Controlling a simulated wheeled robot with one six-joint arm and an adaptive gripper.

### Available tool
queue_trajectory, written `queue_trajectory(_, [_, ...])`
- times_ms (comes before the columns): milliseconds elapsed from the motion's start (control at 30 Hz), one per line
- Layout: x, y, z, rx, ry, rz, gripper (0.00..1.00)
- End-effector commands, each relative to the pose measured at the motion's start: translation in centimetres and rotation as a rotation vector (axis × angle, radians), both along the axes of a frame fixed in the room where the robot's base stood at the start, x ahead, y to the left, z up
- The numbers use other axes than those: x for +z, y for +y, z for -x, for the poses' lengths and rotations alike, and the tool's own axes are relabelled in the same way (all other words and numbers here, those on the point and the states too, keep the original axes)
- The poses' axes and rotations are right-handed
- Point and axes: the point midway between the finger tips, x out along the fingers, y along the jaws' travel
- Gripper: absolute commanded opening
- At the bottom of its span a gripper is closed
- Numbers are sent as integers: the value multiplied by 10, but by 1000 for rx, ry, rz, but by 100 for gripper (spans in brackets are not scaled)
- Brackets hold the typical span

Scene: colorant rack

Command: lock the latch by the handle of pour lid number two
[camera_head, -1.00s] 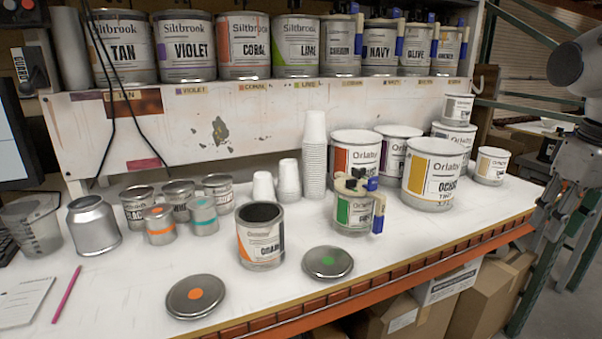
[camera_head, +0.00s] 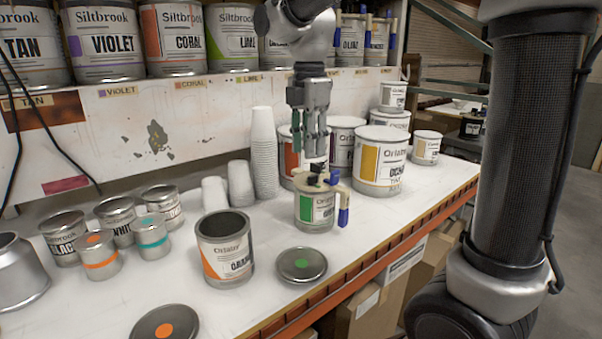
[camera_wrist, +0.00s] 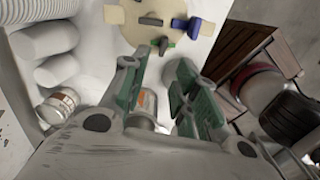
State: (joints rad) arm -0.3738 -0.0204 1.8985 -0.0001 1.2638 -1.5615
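A small can (camera_head: 317,210) with a green label stands upright on the bench. A beige pour lid (camera_head: 333,187) sits on it, with dark parts on top and a blue grip (camera_head: 344,216) at its right side. No number is legible on the lid. In the wrist view, the lid (camera_wrist: 125,35) is at the top, with a blue piece (camera_wrist: 200,29) and dark pieces on it. My gripper (camera_head: 312,150) points down just above the lid, seemingly apart from it. Its green fingers are spread and empty in the wrist view (camera_wrist: 158,68). The latch's exact position is too small to tell.
An open orange-labelled can (camera_head: 225,255) and a loose lid with a green dot (camera_head: 302,264) stand nearby. Stacked white cups (camera_head: 264,150) are left of my gripper. Larger cans, including a yellow-labelled one (camera_head: 380,168), are close behind and right. The shelf (camera_head: 130,125) rises behind.

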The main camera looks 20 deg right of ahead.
Motion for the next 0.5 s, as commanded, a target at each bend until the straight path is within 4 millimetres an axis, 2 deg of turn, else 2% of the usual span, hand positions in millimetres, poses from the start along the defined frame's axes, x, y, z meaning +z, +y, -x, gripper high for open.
queue_trajectory(300, [-50, 0, 1, 3, 4, 1, 29])
queue_trajectory(500, [-71, 0, 0, 2, 2, 1, 29])
